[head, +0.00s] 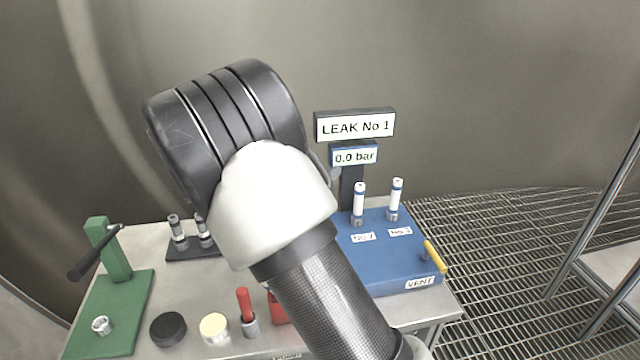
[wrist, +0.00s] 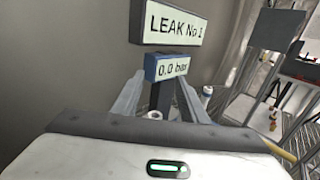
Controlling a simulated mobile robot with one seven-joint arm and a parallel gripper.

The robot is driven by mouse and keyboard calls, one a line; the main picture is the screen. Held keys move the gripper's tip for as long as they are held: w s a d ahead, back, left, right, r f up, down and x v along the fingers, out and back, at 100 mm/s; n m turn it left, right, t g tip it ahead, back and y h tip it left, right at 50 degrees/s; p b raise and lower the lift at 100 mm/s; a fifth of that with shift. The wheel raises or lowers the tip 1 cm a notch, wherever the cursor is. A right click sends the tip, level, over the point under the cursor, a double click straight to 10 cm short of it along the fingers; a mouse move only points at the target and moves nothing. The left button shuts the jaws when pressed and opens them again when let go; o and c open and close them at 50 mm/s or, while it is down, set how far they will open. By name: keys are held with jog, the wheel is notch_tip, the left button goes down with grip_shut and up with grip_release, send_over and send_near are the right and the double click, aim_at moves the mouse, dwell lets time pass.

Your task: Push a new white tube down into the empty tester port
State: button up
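The blue tester (head: 385,265) stands on the bench at the right. Two white tubes with blue bands stand upright in it, one (head: 359,200) at a label that seems to read No 2 and one (head: 396,196) at No 3. My arm hides the tester's left part, so no empty port shows. In the wrist view, my gripper (wrist: 158,82) has its two fingers apart, pointing towards the tester display post. A small white ring-like top (wrist: 155,115) shows between them; I cannot tell if it is touched. My gripper is hidden in the head view.
A sign (head: 355,125) reads LEAK No 1, above a 0.0 bar display (head: 354,155). A yellow vent lever (head: 435,256) is at the tester's right. A dark rack (head: 190,252), a green press (head: 115,300), two discs and a red-handled tool (head: 245,308) are left of my arm.

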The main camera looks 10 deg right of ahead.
jog(key=shift+r+p, duration=0.3)
jog(key=shift+r, duration=1.9)
